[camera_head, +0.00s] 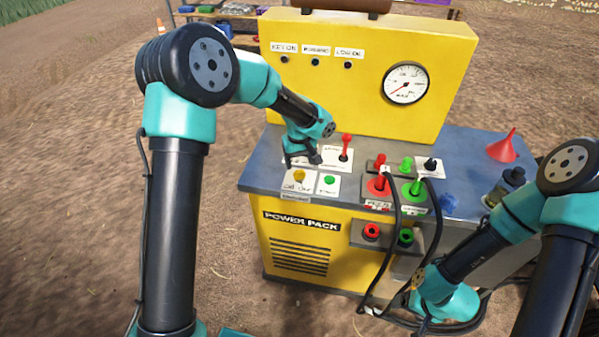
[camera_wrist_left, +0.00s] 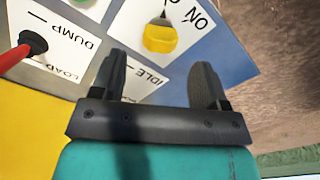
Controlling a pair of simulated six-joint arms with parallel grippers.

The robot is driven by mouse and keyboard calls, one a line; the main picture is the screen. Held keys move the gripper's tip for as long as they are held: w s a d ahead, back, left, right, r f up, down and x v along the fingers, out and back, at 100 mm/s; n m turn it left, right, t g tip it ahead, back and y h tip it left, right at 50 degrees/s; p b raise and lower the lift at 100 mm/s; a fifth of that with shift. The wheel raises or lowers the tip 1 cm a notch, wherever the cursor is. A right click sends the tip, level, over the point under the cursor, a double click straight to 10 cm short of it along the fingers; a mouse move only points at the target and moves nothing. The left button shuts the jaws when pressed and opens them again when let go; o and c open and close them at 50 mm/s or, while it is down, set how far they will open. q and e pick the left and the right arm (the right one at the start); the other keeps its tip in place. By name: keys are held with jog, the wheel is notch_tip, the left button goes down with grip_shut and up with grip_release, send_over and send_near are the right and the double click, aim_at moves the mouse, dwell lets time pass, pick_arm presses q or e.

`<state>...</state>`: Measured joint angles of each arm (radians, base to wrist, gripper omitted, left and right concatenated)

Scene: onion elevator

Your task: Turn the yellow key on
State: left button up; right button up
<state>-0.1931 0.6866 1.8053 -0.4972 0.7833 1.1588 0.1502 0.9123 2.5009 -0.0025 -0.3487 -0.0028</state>
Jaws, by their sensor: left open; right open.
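The yellow key (camera_head: 299,176) sits on a white labelled plate on the deck of the power pack. It also shows in the left wrist view (camera_wrist_left: 160,38), where its plate reads "ON". My left gripper (camera_head: 303,160) is over the deck just behind the key in the head view. In the left wrist view it (camera_wrist_left: 158,78) is open and empty, its fingers apart, with the key beyond the fingertips and not between them. My right gripper (camera_head: 414,284) is low in front of the power pack, small and partly lost among the cables.
A green button (camera_head: 329,180) is right of the key. A red lever (camera_head: 346,146) stands behind it, also at the left of the wrist view. Red (camera_head: 379,186) and green (camera_head: 413,189) connectors with black cables are further right. A red funnel (camera_head: 503,147) stands at the right.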

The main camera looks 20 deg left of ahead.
aim_at(300, 171)
pick_arm(q)
notch_tip(300, 171, down, 5)
jog(key=shift+f, duration=0.2)
jog(key=shift+c, duration=0.4)
jog(key=c, duration=0.8)
jog(key=shift+c, duration=0.2)
jog(key=shift+m, duration=0.4)
jog(key=m, duration=1.1)
